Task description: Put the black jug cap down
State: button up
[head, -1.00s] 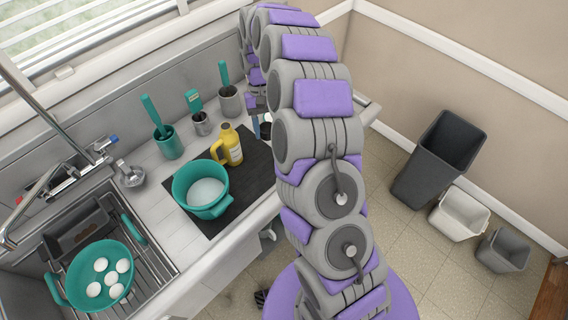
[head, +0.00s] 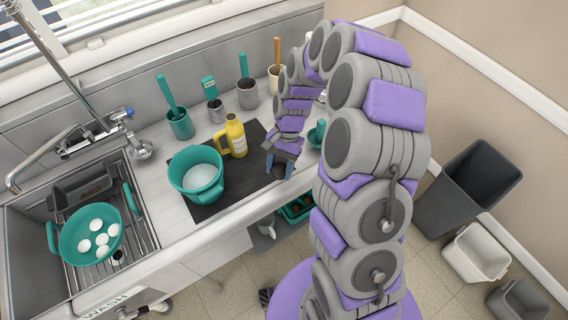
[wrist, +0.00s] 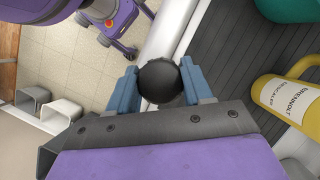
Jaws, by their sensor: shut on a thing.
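The black jug cap (wrist: 160,81) is a round dark cap between the two blue fingers of my gripper (wrist: 163,86) in the wrist view. My gripper is shut on it. In the head view my gripper (head: 280,167) is over the right front part of the dark mat, close to the counter's front edge; the cap is hardly seen there. The yellow jug (head: 235,138) stands upright on the mat, left of my gripper. It also shows at the right of the wrist view (wrist: 283,97). I cannot tell how high the cap is above the mat.
The dark mat (head: 228,200) has bare room around my gripper. A teal pot (head: 197,172) with white contents stands left of the jug. Several utensil holders line the back. A sink with a teal colander (head: 88,232) is at left. Bins (head: 470,190) stand on the floor at right.

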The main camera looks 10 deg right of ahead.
jog(key=s+a+f+m+t+y, duration=0.1)
jog(key=s+a+f+m, duration=0.1)
jog(key=s+a+m, duration=0.4)
jog(key=n+b, duration=0.1)
jog(key=b, duration=0.2)
send_over(282, 159)
jog(key=s+a, duration=0.1)
jog(key=s, duration=0.1)
jog(key=shift+s+f, duration=0.2)
jog(key=shift+f, duration=0.55)
jog(key=shift+w+d, duration=0.3)
jog(key=shift+a+f+b, duration=0.1)
jog(key=shift+f+b, duration=0.55)
jog(key=shift+f, duration=1.2)
jog(key=shift+s, duration=0.1)
jog(key=o, duration=1.2)
jog(key=shift+c, duration=0.2)
jog(key=shift+r, duration=0.15)
